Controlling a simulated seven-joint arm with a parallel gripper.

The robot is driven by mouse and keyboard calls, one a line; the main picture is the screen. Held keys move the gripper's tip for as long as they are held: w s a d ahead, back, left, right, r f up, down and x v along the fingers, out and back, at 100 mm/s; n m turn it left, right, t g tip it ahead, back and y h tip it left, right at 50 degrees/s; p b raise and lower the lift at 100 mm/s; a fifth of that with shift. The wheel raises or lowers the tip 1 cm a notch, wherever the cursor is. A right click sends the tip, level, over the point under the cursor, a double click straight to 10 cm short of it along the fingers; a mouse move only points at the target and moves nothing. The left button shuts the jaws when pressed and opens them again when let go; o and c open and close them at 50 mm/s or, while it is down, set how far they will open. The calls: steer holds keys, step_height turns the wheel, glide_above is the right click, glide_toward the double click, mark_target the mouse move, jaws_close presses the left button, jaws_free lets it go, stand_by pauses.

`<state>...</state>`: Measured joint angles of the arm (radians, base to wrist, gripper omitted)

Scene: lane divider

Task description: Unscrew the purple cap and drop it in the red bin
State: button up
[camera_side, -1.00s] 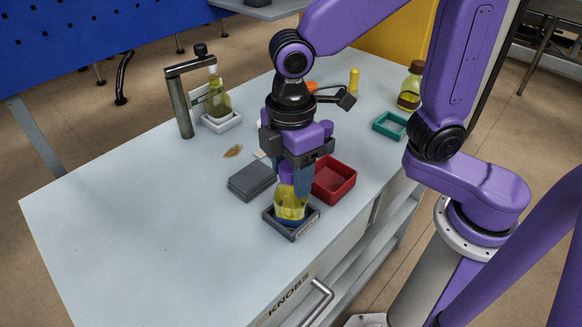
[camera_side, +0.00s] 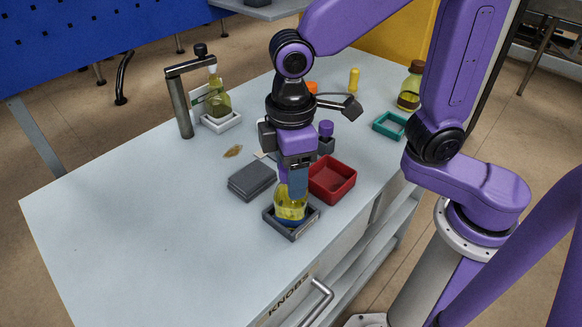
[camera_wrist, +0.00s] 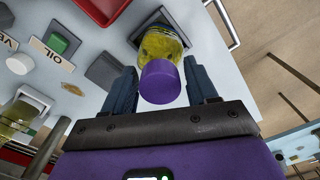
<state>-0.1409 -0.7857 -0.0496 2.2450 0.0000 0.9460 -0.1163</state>
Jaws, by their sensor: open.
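The purple cap (camera_wrist: 160,82) sits on top of a bottle of yellow liquid (camera_wrist: 161,44) in the wrist view. In the side view the bottle (camera_side: 290,207) stands upright in a dark grey square holder (camera_side: 302,230); my fingers hide most of the cap there. My gripper (camera_wrist: 162,85) is open, with one finger on each side of the cap and a gap visible on both sides. In the side view my gripper (camera_side: 292,188) points down over the bottle's top. The red bin (camera_side: 333,180) stands beside the bottle, just behind and to the right, and looks empty.
A grey slab (camera_side: 252,180) lies left of the bottle. Further back are a bottle in a white holder (camera_side: 221,122) under a post with an arm (camera_side: 180,105), a teal tray (camera_side: 390,124), a brown-capped jar (camera_side: 410,88) and a yellow peg (camera_side: 354,80). The front left tabletop is clear.

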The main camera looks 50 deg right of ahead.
steer(key=c, duration=0.7)
steer(key=shift+o, duration=0.2)
steer(key=shift+n, duration=0.9)
steer(key=shift+n, duration=0.8)
steer(key=shift+n, duration=0.9)
